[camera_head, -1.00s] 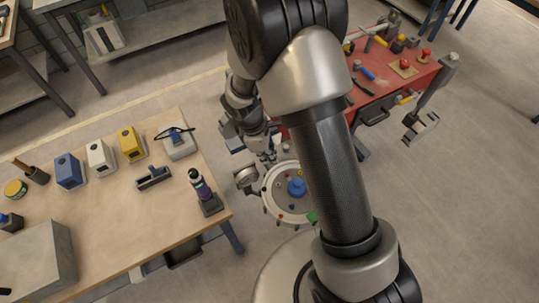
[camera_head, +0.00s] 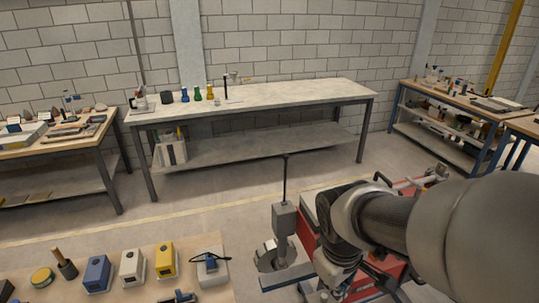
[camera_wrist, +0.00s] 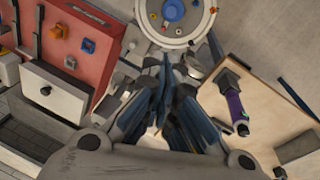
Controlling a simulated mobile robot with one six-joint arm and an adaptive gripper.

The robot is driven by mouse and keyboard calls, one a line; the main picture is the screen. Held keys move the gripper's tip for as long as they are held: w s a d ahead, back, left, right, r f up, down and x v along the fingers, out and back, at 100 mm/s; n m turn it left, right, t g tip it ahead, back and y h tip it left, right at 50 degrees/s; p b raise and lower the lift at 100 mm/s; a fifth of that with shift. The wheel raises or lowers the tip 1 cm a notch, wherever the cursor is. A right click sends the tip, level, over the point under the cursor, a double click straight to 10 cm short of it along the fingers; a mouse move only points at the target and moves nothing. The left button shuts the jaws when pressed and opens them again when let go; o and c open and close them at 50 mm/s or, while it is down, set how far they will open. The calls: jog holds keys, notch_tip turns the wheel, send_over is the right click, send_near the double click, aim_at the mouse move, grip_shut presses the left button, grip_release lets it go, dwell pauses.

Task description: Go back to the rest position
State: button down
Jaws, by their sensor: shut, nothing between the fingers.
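My gripper (camera_wrist: 168,78) is in the wrist view with its dark fingers brought together and nothing held between them. In the head view my arm reaches in from the right edge, and I cannot make out the fingers there. The round sandbed (camera_wrist: 200,36) shows at the top of the wrist view, partly cut off, beyond the fingertips. A blue piece (camera_wrist: 173,10) and small coloured bits lie in it. The gripper appears apart from the sandbed. The sandbed is not visible in the head view.
A wooden table (camera_head: 120,285) with blue, white and yellow boxes stands at the lower left. A red bench (camera_wrist: 80,42) is at left there. A long workbench (camera_head: 270,97) stands along the wall.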

jog(key=s+r+m+t, duration=0.1)
jog(key=s+r+m, duration=0.2)
jog(key=s, duration=0.3)
jog(key=s+r+m+t+y, duration=0.1)
jog(key=s+r+m, duration=0.2)
jog(key=s, duration=0.3)
jog(key=shift+s+d+r+m+t+b, duration=0.2)
jog(key=shift+d+r+m+t+b, duration=0.15)
jog(key=shift+r+t, duration=0.1)
